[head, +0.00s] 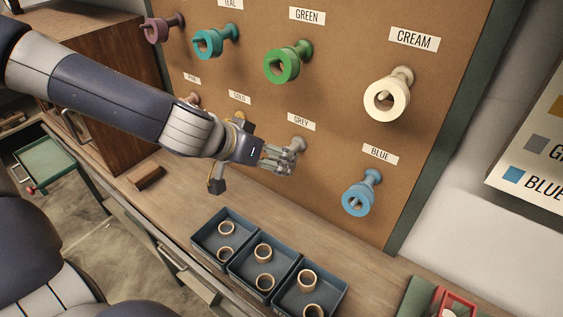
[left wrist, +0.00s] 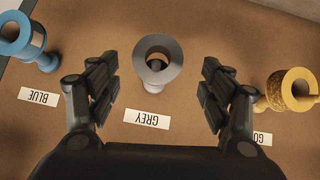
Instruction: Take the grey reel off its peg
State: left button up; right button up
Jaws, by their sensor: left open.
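The grey reel (left wrist: 158,65) is on its peg on the brown board, above the upside-down GREY label (left wrist: 147,118) in the left wrist view. My left gripper (left wrist: 158,88) is open and empty, facing the board, with one finger on each side of the reel and a gap to both. In the head view the left gripper (head: 280,158) is just below the GREY label and hides much of the grey reel (head: 298,143). I cannot tell how far the fingertips reach past the reel's front. My right gripper is not in view.
The blue reel (head: 358,199) and gold reel (left wrist: 290,92) hang on either side. Green (head: 283,65), cream (head: 387,98) and teal (head: 210,44) reels hang above. Dark trays (head: 338,298) with tan rings stand on the wooden bench (head: 185,195) below.

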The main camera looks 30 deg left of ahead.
pick_arm(q)
jog(key=shift+x, duration=2.45)
jog(key=shift+s+d+f, duration=0.1)
jog(key=shift+s+d, duration=0.05)
jog(key=shift+d, duration=0.05)
jog(key=c, duration=1.1)
